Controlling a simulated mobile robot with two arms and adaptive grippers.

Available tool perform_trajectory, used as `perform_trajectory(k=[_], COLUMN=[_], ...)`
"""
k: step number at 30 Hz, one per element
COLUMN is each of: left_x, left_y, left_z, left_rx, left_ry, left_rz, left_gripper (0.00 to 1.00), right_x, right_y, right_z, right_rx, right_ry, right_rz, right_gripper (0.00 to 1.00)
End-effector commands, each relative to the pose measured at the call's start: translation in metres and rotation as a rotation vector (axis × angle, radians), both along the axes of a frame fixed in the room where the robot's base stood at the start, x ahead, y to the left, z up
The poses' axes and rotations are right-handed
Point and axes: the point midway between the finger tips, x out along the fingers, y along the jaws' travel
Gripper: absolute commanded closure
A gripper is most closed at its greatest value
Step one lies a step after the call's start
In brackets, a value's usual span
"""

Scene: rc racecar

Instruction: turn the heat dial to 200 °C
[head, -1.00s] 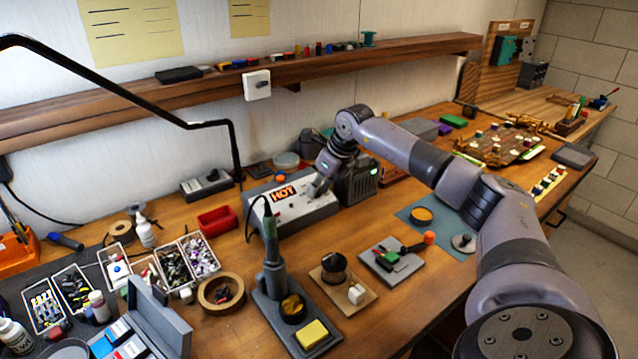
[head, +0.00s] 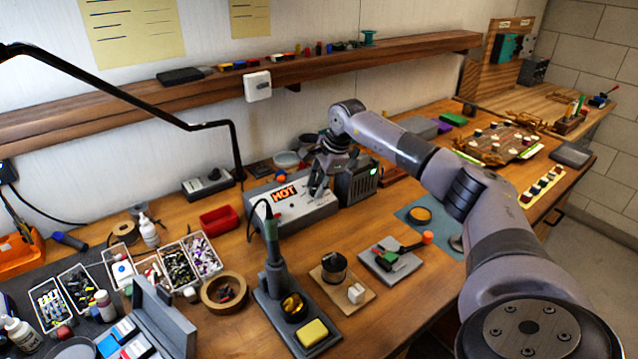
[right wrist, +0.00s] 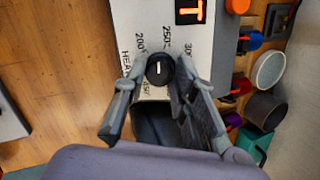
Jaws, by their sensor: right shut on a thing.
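The heat dial (right wrist: 160,69) is a round black knob with a short white mark, on the white face of the soldering station (head: 290,212). In the right wrist view the mark stands nearly upright in the picture, pointing roughly between the printed 200 and 250. My right gripper (head: 318,190) reaches down onto the station's right part. In the right wrist view its fingers (right wrist: 158,80) are on both sides of the dial, shut on it. In the head view the gripper hides the dial. My left gripper is not in view.
A dark box with a green light (head: 358,183) stands close on the right. The soldering iron in its stand (head: 272,255) is in front. A red tray (head: 218,219) lies to the left.

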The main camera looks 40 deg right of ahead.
Motion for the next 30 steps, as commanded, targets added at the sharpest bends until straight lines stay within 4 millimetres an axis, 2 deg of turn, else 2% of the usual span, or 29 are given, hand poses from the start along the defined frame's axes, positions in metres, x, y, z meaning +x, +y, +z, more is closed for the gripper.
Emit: perform_trajectory(k=[16,30], left_x=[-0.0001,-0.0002], left_y=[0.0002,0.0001], left_z=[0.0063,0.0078], left_rx=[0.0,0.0], left_ry=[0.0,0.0], left_rz=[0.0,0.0], left_gripper=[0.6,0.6], right_x=[0.0021,0.0023], right_y=[0.0008,0.001], right_z=[0.0024,0.0021], right_rx=[-0.178,-0.247], right_ry=[0.015,0.024], right_rz=[0.442,0.61], right_gripper=[1.0,1.0])
